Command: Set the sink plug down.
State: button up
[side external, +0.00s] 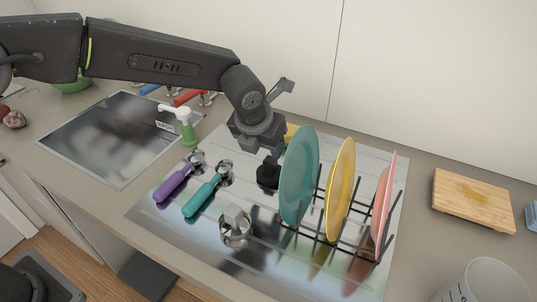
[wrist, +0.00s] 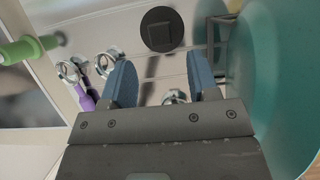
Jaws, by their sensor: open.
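The black sink plug (side external: 268,177) sits on the shiny metal drainboard (side external: 175,240), just left of the teal plate. In the wrist view the plug (wrist: 162,29) is a round dark disc with a square knob, lying flat beyond my fingertips. My gripper (side external: 269,155) is over the plug, pointing down. In the wrist view its two blue fingers (wrist: 161,75) are spread apart with nothing between them. The side view does not clearly show the gap between fingers and plug.
A rack (side external: 330,238) holds a teal plate (side external: 298,180), a yellow plate (side external: 341,190) and a pink plate (side external: 384,208) close to my gripper's right. Purple (side external: 173,187) and teal (side external: 200,202) handled tools and a metal piece (side external: 236,232) lie left and in front.

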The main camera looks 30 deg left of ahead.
jog(key=shift+v, duration=2.4)
jog(key=s+a+r+n, duration=0.4)
jog(key=s+a+n, duration=0.25)
jog(key=n, duration=0.25)
jog(key=s+a+r+n, duration=0.4)
jog(key=s+a+n, duration=0.1)
jog(key=a+n, duration=0.35)
jog(key=s+a+f+n, duration=0.1)
jog(key=s+a+n, duration=0.1)
jog(key=s+n, duration=0.5)
jog(key=s+a+f+n+t, duration=0.1)
jog(key=s+a+f+n, duration=0.1)
jog(key=s+n, duration=0.5)
jog(key=a+n, duration=0.1)
jog(key=n, duration=0.3)
jog(key=shift+s+a, duration=0.3)
